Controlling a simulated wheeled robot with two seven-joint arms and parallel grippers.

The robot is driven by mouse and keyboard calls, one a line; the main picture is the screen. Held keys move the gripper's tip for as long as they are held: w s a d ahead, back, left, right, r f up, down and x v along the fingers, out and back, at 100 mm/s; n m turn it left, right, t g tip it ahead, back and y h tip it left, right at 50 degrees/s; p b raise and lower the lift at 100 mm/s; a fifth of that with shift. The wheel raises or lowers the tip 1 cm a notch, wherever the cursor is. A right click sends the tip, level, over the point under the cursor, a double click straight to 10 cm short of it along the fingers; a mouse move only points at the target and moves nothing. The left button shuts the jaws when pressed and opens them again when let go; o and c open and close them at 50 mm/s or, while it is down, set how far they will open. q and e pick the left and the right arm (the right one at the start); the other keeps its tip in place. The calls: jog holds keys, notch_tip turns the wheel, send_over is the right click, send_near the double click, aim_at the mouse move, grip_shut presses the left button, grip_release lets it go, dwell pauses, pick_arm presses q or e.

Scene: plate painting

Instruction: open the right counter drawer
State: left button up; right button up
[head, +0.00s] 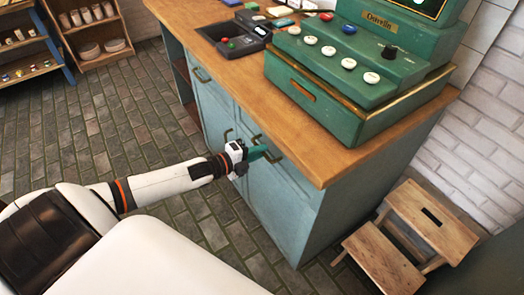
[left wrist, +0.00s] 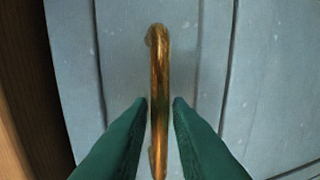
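The right counter drawer (head: 292,176) is a teal front just under the wooden countertop, and it looks shut. Its curved brass handle (head: 275,157) is partly hidden by my left gripper (head: 262,153). In the left wrist view the handle (left wrist: 159,70) runs up the middle of the picture. The two green fingers of the left gripper (left wrist: 160,103) stand on either side of its lower part. A narrow gap shows between each finger and the handle, so the gripper is open around it. My right gripper is in neither view.
The teal counter with its wooden top (head: 215,15) carries a green cash register (head: 345,95) and a card terminal (head: 238,42). A wooden step stool (head: 385,262) stands at the right. Paved floor (head: 110,125) is clear at the left.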

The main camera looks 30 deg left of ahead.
pick_arm(q)
jog(key=shift+w+d+f, duration=0.15)
jog(key=shift+w+d, duration=0.1)
jog(key=shift+w, duration=0.4)
jog(key=shift+c, duration=0.5)
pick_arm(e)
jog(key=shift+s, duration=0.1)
pick_arm(q)
grip_shut()
